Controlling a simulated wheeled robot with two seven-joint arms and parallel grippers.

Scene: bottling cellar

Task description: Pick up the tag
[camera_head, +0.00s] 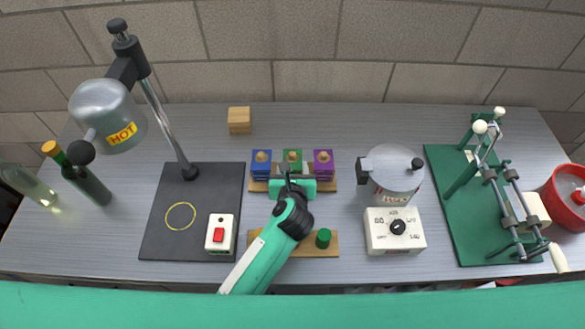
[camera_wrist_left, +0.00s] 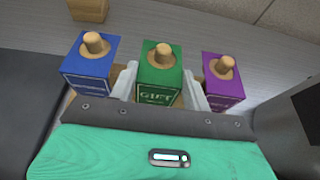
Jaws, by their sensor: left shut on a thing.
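Three small blocks with cork-coloured knobs stand in a row on a wooden board (camera_head: 259,186): a blue one (camera_head: 261,166), a green one (camera_head: 293,156) and a purple one (camera_head: 323,165). The green block bears the word GIFT in the left wrist view (camera_wrist_left: 158,88). My left gripper (camera_head: 292,174) is shut on the green block, one pale finger on each side; the blue and purple blocks are just outside the fingers. I cannot pick out a separate tag. The green block's lower part is hidden by the gripper. My right gripper is not in view.
A second wooden board (camera_head: 290,250) with a green peg (camera_head: 323,238) lies in front. A black lamp base (camera_head: 160,215) stands left; a metal pot (camera_head: 392,172) and a dial box (camera_head: 394,232) stand right. A wooden block (camera_head: 239,120) sits behind. Bottles are far left.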

